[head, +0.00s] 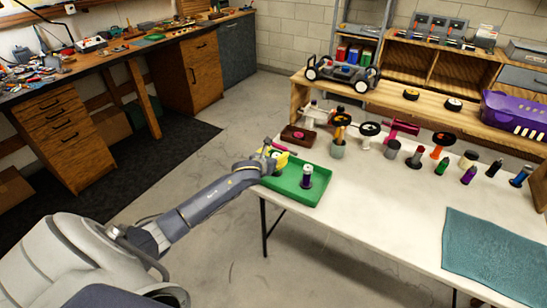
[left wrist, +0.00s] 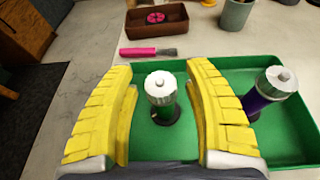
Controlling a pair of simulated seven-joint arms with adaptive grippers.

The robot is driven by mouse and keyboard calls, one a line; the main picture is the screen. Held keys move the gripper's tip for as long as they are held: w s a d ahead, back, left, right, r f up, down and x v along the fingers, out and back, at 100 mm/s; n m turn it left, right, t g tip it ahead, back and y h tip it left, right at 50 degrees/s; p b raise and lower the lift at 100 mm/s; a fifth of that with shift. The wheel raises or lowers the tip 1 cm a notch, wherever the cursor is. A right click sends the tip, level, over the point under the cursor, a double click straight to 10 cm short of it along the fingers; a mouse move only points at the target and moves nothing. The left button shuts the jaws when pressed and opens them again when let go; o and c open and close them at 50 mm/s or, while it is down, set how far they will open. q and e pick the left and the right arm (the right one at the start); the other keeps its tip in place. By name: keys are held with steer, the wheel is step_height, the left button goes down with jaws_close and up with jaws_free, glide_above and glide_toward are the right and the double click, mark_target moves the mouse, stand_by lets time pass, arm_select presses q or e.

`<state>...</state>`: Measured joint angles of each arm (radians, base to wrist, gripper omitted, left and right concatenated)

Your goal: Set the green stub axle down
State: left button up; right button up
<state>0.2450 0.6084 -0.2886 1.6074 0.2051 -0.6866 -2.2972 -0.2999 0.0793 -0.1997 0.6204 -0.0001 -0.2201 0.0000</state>
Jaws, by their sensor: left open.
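The green stub axle (left wrist: 165,112) stands upright in the green tray (head: 292,190), its silver top facing the left wrist camera. My left gripper (left wrist: 160,70) is open, with one yellow finger on each side of the axle and visible gaps between. In the head view the left gripper (head: 275,157) is over the tray's far left part and hides this axle. A purple stub axle (left wrist: 262,100) stands in the same tray to the right; it also shows in the head view (head: 306,176). My right gripper is not in view.
A pink-handled tool (left wrist: 148,52) and a brown box (left wrist: 158,24) lie beyond the tray. Several coloured axles, wheels and stands fill the table's back. A teal mat (head: 495,258) lies at right. The white table (head: 385,210) is clear between tray and mat.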

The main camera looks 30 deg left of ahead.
arm_select(q)
steer(key=v, duration=1.2)
steer(key=s+d+f+n+h, duration=0.3)
steer(key=s+d+f+n, duration=0.1)
steer(key=d+f+n, duration=0.8)
steer(key=s+a+f+n+g+y, duration=0.15)
steer(key=s+f+n, duration=0.4)
steer(key=f, duration=0.75)
steer(key=s+f+n+g, duration=0.3)
steer(key=s+f+n, duration=0.3)
steer(key=f, duration=0.7)
steer(key=s+d+f+n+g, duration=0.2)
steer(key=s+f+n+g, duration=0.15)
steer(key=s+f, duration=1.15)
steer(key=s+d+f+n+g, duration=0.2)
steer(key=s+f, duration=0.2)
steer(key=s, duration=0.8)
steer(key=s+d+f+n+g, duration=0.2)
steer(key=s+f, duration=0.2)
steer(key=s, duration=0.9)
steer(key=shift+f, duration=0.15)
steer(key=shift+d, duration=0.1)
